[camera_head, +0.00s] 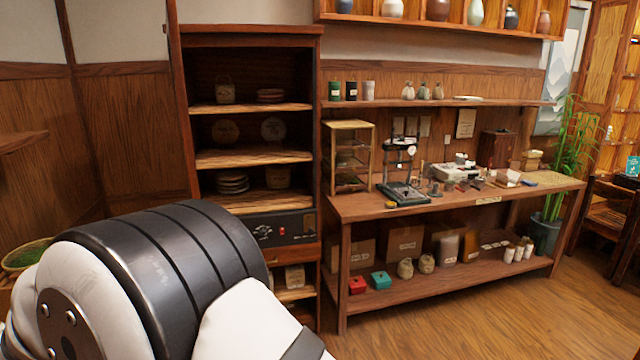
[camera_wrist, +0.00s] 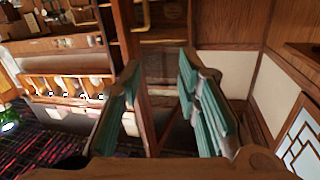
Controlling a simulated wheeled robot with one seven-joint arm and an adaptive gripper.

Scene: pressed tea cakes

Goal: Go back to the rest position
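My gripper (camera_wrist: 158,100) shows in the wrist view with its two teal-padded fingers wide apart. Nothing is between the fingers; the gap shows only the room behind. The gripper itself is not in the head view. There, my own arm link, black and white, fills the lower left. No tea cake is near the fingers. In the head view, round pressed tea cakes (camera_head: 273,129) stand and lie on the shelves of the dark wooden cabinet (camera_head: 250,158).
A wooden workbench (camera_head: 400,207) with a press stand (camera_head: 402,175) and small tools is right of the cabinet. A potted bamboo (camera_head: 570,150) stands at the right. The wooden floor (camera_head: 500,320) in front is clear.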

